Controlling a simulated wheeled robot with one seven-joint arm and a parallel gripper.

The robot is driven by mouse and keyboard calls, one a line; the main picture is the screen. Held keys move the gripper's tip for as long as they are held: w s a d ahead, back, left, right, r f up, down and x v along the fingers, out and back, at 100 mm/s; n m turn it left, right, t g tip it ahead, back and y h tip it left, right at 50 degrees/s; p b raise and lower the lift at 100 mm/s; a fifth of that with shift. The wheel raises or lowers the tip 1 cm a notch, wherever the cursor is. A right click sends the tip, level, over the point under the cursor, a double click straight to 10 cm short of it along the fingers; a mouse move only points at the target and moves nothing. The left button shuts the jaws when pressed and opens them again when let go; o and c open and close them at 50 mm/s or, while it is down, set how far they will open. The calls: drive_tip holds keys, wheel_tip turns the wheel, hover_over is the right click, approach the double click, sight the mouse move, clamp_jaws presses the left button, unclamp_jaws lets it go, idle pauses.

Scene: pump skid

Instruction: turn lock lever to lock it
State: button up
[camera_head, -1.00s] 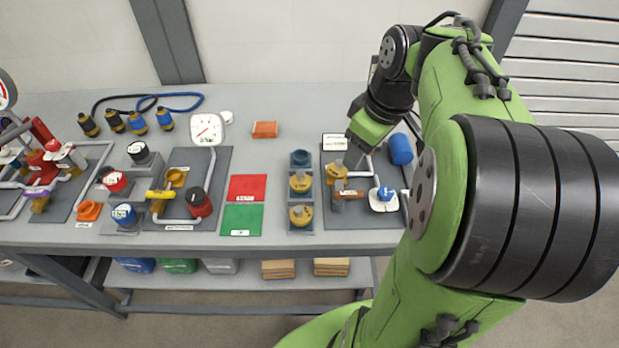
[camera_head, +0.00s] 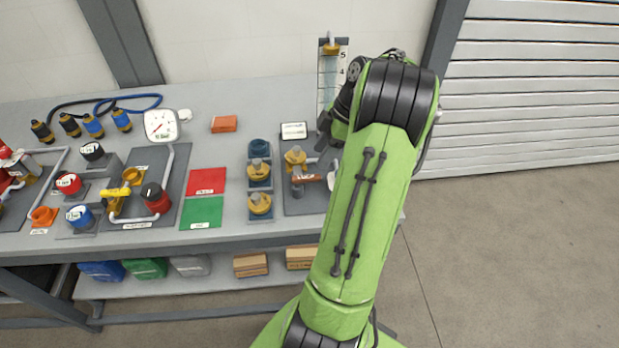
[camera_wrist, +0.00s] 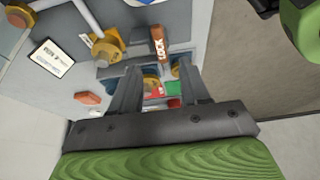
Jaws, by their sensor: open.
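The lock lever is a brown handle (camera_head: 308,178) on the right-hand grey panel, lying roughly sideways in the head view, near a yellow fitting (camera_head: 295,157). In the wrist view the lever (camera_wrist: 158,46) shows the word LOCK and lies just beyond the fingertips. My gripper (camera_wrist: 160,68) is open, its two grey fingers apart with nothing held between them. The lever appears apart from the fingers, though the depth is hard to judge. In the head view my green arm hides most of the gripper and the panel's right side.
A white label plate (camera_head: 294,131) stands behind the lever. A block with yellow knobs (camera_head: 259,204) is left of the panel, then green (camera_head: 202,212) and red (camera_head: 206,181) mats. A tall scaled gauge (camera_head: 328,78) stands behind. Floor right of the table is clear.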

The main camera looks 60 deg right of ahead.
sight(309, 177)
drive_tip(key=b+x, duration=0.1)
drive_tip(key=x, duration=0.6)
drive_tip(key=shift+w+a+f+b, duration=0.1)
drive_tip(key=shift+f+b, duration=0.2)
drive_tip(key=shift+b, duration=0.1)
clamp_jaws()
